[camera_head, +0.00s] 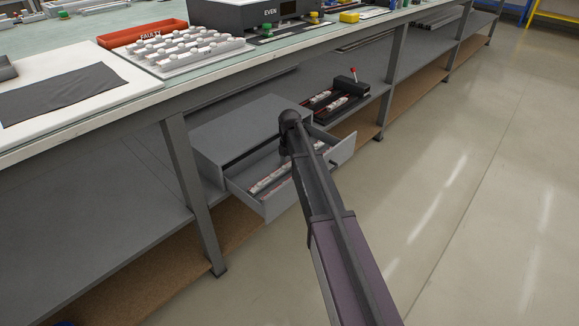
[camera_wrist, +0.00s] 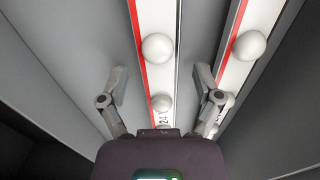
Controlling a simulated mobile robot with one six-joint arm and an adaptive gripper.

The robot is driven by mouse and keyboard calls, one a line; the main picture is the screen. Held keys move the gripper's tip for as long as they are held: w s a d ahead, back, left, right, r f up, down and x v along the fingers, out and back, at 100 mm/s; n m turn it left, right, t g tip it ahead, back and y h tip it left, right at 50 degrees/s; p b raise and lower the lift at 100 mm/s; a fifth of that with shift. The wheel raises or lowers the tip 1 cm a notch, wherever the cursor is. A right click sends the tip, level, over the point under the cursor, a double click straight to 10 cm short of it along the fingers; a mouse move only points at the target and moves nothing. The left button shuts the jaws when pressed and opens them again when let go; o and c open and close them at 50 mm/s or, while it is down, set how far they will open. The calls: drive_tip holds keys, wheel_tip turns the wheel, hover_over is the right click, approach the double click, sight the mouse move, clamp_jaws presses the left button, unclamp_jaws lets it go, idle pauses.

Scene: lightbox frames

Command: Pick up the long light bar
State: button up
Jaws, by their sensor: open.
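An open grey drawer (camera_head: 343,151) under the bench holds white light bars (camera_head: 267,181) with red edging. In the wrist view, two bars run lengthwise side by side: a left bar (camera_wrist: 154,18) and a right bar (camera_wrist: 236,72), each with a red stripe and round white bulbs. My gripper (camera_wrist: 161,78) is open and empty, its fingers apart above the drawer. The left bar lies between the fingers; the right finger overlaps the gap and the right bar's near part in the picture. The bars' full lengths are out of view. In the head view my arm hides the gripper.
The drawer walls stand close on both sides of the bars. A black fixture (camera_head: 351,87) with a red-tipped lever and more bars sits on the shelf beyond. The benchtop (camera_head: 105,119) overhangs the shelf, and a bench leg (camera_head: 190,190) stands left. The floor at right is clear.

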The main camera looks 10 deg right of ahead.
clamp_jaws()
drive_tip(key=shift+r, duration=0.15)
wheel_tip(320, 180, up, 10)
drive_tip(key=p, duration=1)
idle(0.9)
wheel_tip(320, 180, up, 36)
drive_tip(key=p, duration=3.6)
hover_over(290, 162)
idle(0.6)
